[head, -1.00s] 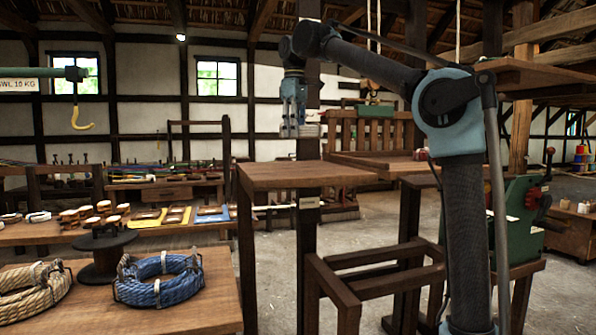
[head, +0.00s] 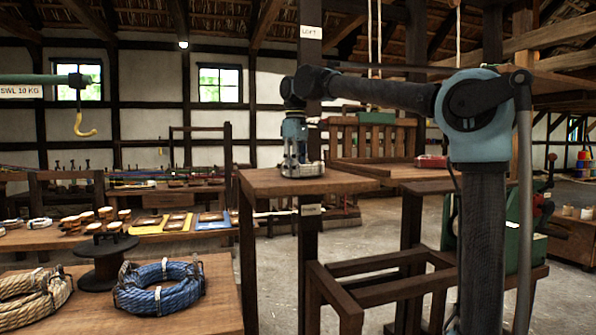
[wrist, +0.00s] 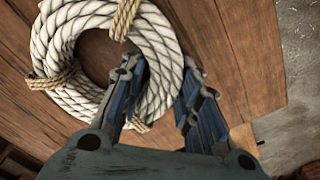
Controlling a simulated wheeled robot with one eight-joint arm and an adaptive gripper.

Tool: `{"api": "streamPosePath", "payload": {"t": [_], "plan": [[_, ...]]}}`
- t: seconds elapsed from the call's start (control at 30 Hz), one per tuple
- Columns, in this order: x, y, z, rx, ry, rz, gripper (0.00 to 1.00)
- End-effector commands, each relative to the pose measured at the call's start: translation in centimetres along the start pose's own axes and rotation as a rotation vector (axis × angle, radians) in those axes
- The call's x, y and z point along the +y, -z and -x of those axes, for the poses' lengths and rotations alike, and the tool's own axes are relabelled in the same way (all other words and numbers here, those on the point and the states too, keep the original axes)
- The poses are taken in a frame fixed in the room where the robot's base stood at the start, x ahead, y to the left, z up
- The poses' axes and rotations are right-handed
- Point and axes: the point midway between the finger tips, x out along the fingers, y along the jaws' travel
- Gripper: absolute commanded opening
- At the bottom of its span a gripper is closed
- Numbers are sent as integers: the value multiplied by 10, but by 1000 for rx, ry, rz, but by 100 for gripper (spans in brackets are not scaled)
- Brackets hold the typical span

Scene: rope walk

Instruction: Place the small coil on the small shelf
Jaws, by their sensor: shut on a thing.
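The small coil is a white rope ring bound with tan ties; it shows in the wrist view (wrist: 48,50) and as a pale band in the head view (head: 312,170). My gripper (head: 296,160) points down and is shut on the coil's side, with one finger inside the ring and the other outside, as the wrist view shows (wrist: 163,75). The coil lies flat at the top of the small wooden shelf (head: 262,183). It looks to be touching the boards (wrist: 245,60), though a thin gap cannot be ruled out.
A blue rope coil (head: 150,299) and a tan rope coil (head: 30,300) lie on the front-left table. A wooden post rises right behind the small shelf. A red box (head: 432,161) sits on the surface to the right. A hook (head: 84,126) hangs at left.

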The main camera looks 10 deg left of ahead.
Motion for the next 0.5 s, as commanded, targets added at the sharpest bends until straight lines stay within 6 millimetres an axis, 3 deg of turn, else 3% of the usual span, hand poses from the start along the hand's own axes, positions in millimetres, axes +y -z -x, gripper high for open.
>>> {"api": "streamPosePath", "payload": {"t": [0.27, 0.3, 0.37, 0.5], "plan": [[1, 0, -1, 0, 0, -1, 0], [1, 0, -1, 0, 0, -1, 34], [1, 0, -1, 0, 0, -2, 48], [2, -1, -1, 0, 0, -2, 50]]}}
